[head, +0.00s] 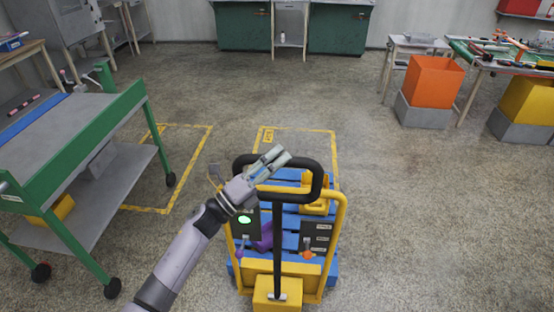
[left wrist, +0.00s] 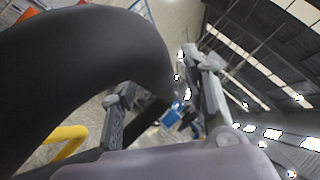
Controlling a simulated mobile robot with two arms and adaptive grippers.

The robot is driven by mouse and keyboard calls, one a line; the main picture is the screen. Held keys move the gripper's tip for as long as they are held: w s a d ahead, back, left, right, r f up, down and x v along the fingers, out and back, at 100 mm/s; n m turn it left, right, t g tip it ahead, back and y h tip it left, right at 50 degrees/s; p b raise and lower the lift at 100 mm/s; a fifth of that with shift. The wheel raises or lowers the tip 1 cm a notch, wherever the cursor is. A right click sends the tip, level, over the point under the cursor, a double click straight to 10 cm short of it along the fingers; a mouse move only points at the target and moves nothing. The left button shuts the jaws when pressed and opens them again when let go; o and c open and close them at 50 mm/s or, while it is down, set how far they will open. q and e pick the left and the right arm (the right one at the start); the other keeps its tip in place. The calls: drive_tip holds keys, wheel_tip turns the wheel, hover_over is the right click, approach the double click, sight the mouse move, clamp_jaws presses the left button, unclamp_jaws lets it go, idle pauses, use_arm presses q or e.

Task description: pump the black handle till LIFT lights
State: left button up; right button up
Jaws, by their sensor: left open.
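The black handle (head: 318,178) is a looped bar on a black stem above a yellow pallet truck (head: 342,215). My left gripper (head: 276,158) is over the upper left part of the loop, its fingers open. In the left wrist view, the handle (left wrist: 75,65) fills the left side, close to the camera, and the open fingers (left wrist: 163,76) show beside it. I cannot tell whether they touch it. A green light (head: 244,219) glows on the dark left panel; its label is unreadable. The right panel (head: 317,236) has small labels, also unreadable. My right gripper is out of view.
A blue pallet (head: 331,268) lies under the truck frame, with a purple item (head: 264,237) on it. A green-framed cart (head: 75,120) stands to the left. Orange (head: 433,82) and yellow bins stand at the right. The floor between is clear.

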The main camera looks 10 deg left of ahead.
use_arm(q)
clamp_jaws()
idle(0.5)
idle(0.3)
